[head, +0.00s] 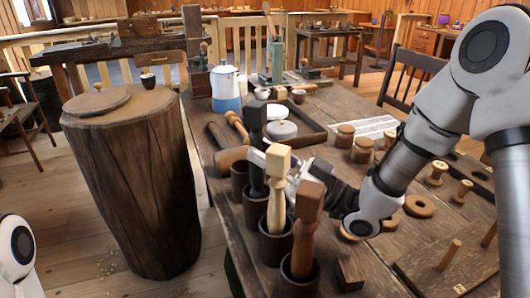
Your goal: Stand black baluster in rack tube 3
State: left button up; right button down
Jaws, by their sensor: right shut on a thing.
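The black baluster (257,122) stands upright, its square end up. My right gripper (262,162) is shut on it at mid-height, partly hidden behind the pale baluster (277,160). The black baluster's lower end is at the mouth of a dark rack tube (257,212); how deep it sits I cannot tell. The pale baluster stands in the tube nearer to me (275,250), and a reddish-brown baluster (309,203) stands in the nearest tube (299,285). Another tube (239,183) is at the far end of the row. No tube numbers are readable. My left gripper is out of view.
Wooden mallets (232,157) lie just beyond the tubes. A blue and white pot (226,88) and a dark tray (305,132) are farther back. Turned spools (362,150) and a peg board (448,258) are on the right. A tree-stump stand (130,170) is left of the table.

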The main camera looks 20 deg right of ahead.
jog(key=c, duration=0.8)
grip_release()
jog(key=shift+v, duration=3.75)
